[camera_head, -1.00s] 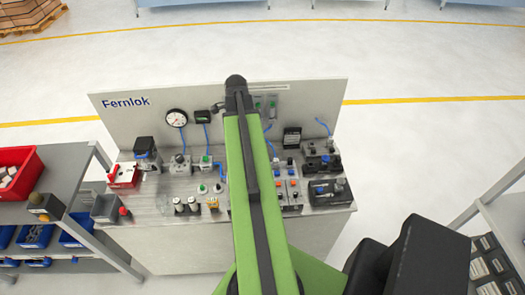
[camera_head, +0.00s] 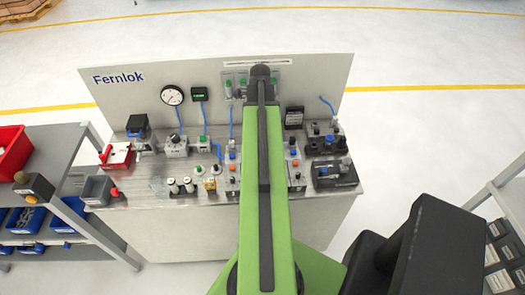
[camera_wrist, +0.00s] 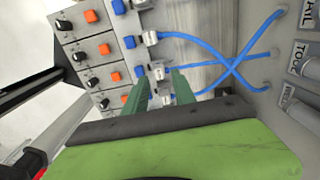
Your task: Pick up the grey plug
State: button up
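My gripper (camera_wrist: 160,76) shows in the wrist view with two green fingers apart, nothing visibly clamped between them. The fingertips are over a row of metal fittings with blue tubes; one metal fitting (camera_wrist: 160,73) appears between or just beyond the tips. I cannot tell whether they touch it. I cannot make out for certain which item is the grey plug. In the head view my arm hides the gripper and the bench middle.
The bench (camera_head: 135,222) has a Fernlok back panel (camera_head: 150,95), a gauge (camera_head: 172,95), valve blocks and a grey bin (camera_head: 97,189). Shelves flank the bench.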

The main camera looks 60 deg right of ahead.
jog(key=f+b, duration=0.6)
jog(key=f, duration=0.1)
jog(key=shift+s+f, duration=0.1)
jog(key=shift+s, duration=0.2)
jog(key=shift+r, duration=0.2)
jog(key=shift+c, duration=0.3)
grip_shut()
